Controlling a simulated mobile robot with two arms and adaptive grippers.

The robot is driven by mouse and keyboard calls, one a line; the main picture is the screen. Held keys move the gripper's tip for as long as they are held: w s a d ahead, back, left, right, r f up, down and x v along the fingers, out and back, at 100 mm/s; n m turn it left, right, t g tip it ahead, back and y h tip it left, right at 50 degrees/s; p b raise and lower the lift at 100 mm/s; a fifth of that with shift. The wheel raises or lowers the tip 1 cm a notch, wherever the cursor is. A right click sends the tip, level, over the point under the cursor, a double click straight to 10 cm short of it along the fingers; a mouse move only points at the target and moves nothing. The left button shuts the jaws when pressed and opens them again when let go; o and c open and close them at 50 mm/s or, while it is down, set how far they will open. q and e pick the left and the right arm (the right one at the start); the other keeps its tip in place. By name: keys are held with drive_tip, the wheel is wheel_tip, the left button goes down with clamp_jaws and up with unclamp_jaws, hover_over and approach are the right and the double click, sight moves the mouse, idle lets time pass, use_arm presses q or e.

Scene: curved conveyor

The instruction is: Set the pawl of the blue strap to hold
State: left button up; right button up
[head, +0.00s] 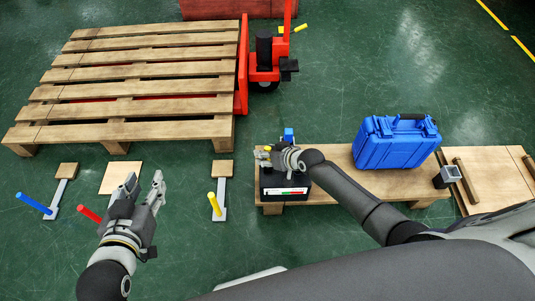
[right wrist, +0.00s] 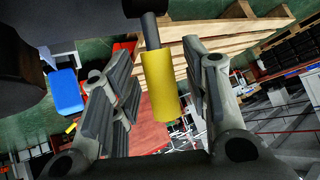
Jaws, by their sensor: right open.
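A black box (head: 285,179) with a white, red and green gauge on its front stands at the left end of a low wooden platform. A small blue piece (head: 289,134) rises behind it; a blue block, seemingly the same piece, shows at the left in the right wrist view (right wrist: 67,92). My right gripper (head: 265,157) is over the box. In the right wrist view its open fingers stand either side of a yellow cylinder (right wrist: 160,85) on a dark rod, with gaps. My left gripper (head: 145,181) is open and empty above the floor. No strap or pawl is clearly recognisable.
A blue case (head: 396,143) stands on the wooden platform (head: 345,157) right of the box. Floor levers have blue (head: 33,203), red (head: 89,214) and yellow (head: 214,204) handles. A pallet (head: 140,85) and red pallet jack (head: 266,62) are behind.

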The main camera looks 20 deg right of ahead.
drive_tip(key=shift+s, duration=0.1)
drive_tip(key=v, duration=1.2)
drive_tip(key=shift+a, duration=0.1)
idle(0.4)
